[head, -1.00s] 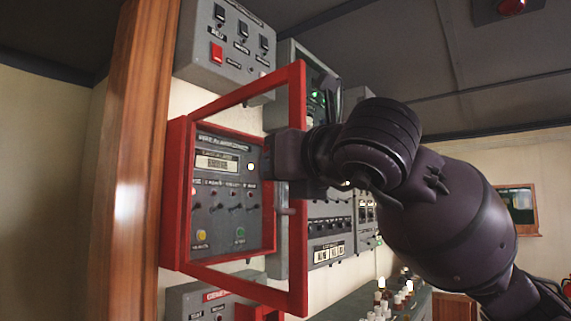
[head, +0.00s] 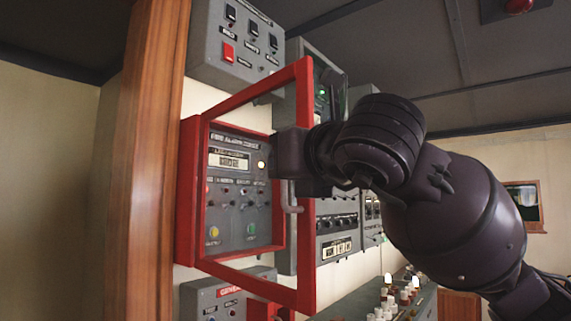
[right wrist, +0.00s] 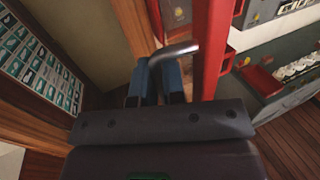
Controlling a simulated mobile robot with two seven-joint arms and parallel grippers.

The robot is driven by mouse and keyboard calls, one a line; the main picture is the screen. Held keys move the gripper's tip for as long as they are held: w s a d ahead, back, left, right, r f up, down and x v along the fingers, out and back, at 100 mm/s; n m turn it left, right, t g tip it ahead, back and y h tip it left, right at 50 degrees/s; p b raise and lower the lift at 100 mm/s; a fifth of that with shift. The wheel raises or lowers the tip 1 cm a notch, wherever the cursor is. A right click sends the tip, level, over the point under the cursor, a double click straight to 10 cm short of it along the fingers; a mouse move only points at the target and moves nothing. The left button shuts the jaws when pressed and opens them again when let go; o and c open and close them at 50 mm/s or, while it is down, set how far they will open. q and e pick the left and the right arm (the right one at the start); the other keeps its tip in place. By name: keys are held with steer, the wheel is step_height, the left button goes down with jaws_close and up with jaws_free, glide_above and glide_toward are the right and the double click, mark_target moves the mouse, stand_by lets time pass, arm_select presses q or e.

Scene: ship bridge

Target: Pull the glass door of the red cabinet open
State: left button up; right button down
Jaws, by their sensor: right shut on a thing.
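The red cabinet (head: 187,190) hangs on the wall in the head view, with a grey control panel inside. Its red-framed glass door (head: 305,95) stands ajar, swung out from the left side, with a gap between its right edge and the cabinet. My right gripper is at the door's right edge; its fingertips are hidden in the head view. In the right wrist view, my right gripper's blue fingers (right wrist: 158,82) are closed around the bent metal handle (right wrist: 178,52), beside the red door frame (right wrist: 212,45). The handle also shows below my gripper in the head view (head: 292,198). My left gripper is not in view.
A wooden post (head: 145,160) stands just left of the cabinet. Grey switch boxes (head: 236,45) hang above, below and to the right of it. A counter with several small bottles (head: 395,295) is at the lower right.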

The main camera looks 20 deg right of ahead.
steer(key=c, duration=1.5)
jaws_free()
steer(key=shift+r, duration=0.2)
steer(key=v, duration=1.1)
steer(key=shift+p, duration=0.3)
steer(key=shift+w, duration=0.1)
